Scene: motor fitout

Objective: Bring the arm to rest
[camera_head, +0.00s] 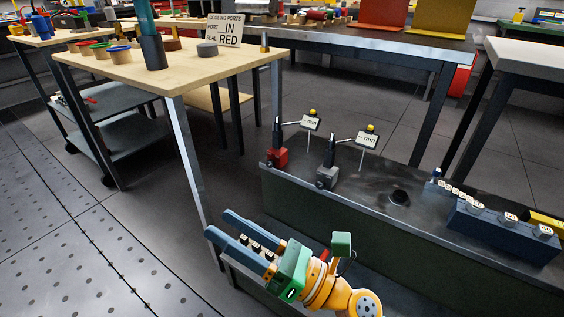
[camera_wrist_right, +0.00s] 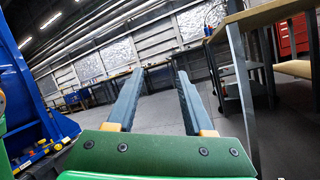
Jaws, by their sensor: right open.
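My right gripper (camera_head: 230,236) is in the lower middle of the head view, with its arm coming in from the bottom. Its two long blue-grey fingers point to the upper left and stand apart with nothing between them. In the right wrist view the fingers (camera_wrist_right: 157,95) are also apart and empty, with open floor and a far wall beyond. The gripper is in front of the dark green bench and appears clear of it, though the exact gap is hard to tell. My left gripper is not in view.
A dark green bench (camera_head: 330,222) holds two dial gauges on stands (camera_head: 328,172) and a blue block with round pieces (camera_head: 500,232). A wooden table (camera_head: 185,72) with cups, a dark cylinder (camera_head: 152,52) and a cooling-ports sign (camera_head: 225,30) stands behind. Floor at left is clear.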

